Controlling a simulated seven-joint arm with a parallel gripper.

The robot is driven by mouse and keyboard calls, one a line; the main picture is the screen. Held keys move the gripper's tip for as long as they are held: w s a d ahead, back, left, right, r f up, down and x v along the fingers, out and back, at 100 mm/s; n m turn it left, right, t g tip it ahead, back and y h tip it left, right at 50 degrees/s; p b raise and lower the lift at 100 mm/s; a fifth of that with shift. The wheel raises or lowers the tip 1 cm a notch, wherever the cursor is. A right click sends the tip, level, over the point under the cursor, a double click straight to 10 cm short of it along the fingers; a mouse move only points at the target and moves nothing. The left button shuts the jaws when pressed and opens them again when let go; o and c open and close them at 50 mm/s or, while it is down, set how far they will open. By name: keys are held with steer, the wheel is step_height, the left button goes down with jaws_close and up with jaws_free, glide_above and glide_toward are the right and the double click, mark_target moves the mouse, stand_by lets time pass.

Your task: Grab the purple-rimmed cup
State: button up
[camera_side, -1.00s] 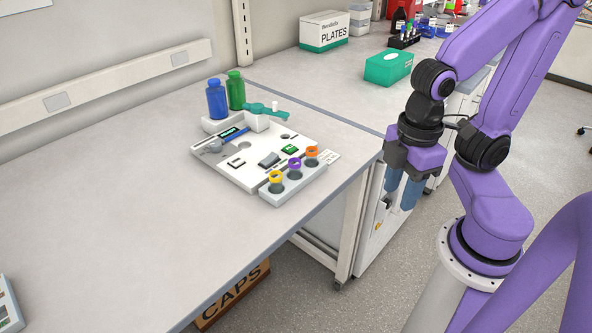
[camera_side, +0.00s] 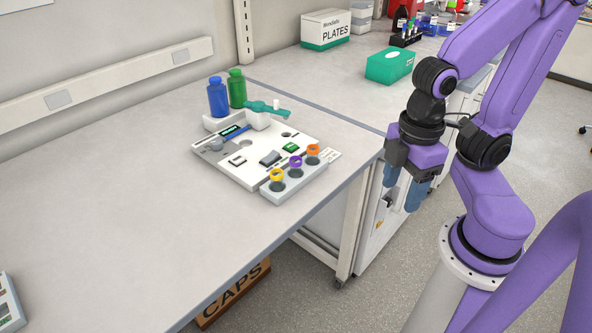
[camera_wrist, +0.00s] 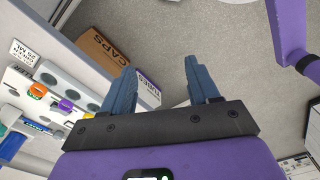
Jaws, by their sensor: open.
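The purple-rimmed cup (camera_side: 296,163) sits in the front rack of the white board, between a yellow-rimmed cup (camera_side: 277,176) and an orange-rimmed cup (camera_side: 313,152). In the wrist view the purple-rimmed cup (camera_wrist: 66,105) shows at the left, beside the orange-rimmed cup (camera_wrist: 38,90). My gripper (camera_side: 404,192) hangs to the right of the bench, past its edge and well apart from the cups. Its two blue fingers (camera_wrist: 163,82) are spread with nothing between them.
The white board (camera_side: 226,168) lies near the bench's right edge. Behind the cups stand a blue bottle (camera_side: 217,98), a green bottle (camera_side: 236,89) and a teal-armed device (camera_side: 265,110). A green box (camera_side: 389,66) sits farther back. A CAPS box (camera_side: 233,296) is on the floor.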

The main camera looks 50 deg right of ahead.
steer(key=n+t+h, duration=0.7)
steer(key=n+h, duration=0.4)
steer(key=n, duration=0.1)
glide_toward(296, 159)
steer(key=shift+w+d+f, duration=0.1)
steer(key=shift+w+d, duration=0.25)
steer(key=shift+d, duration=0.2)
steer(key=shift+w+d+f, duration=0.15)
steer(key=shift+w+d, duration=0.2)
steer(key=shift+d, duration=0.2)
steer(key=shift+f+x, duration=0.2)
steer(key=shift+x, duration=1.35)
steer(key=shift+f+x, duration=0.15)
steer(key=shift+x, duration=1.4)
steer(key=shift+s+a, duration=0.1)
steer(key=shift+a, duration=0.05)
steer(key=shift+c, duration=0.2)
steer(key=c, duration=1)
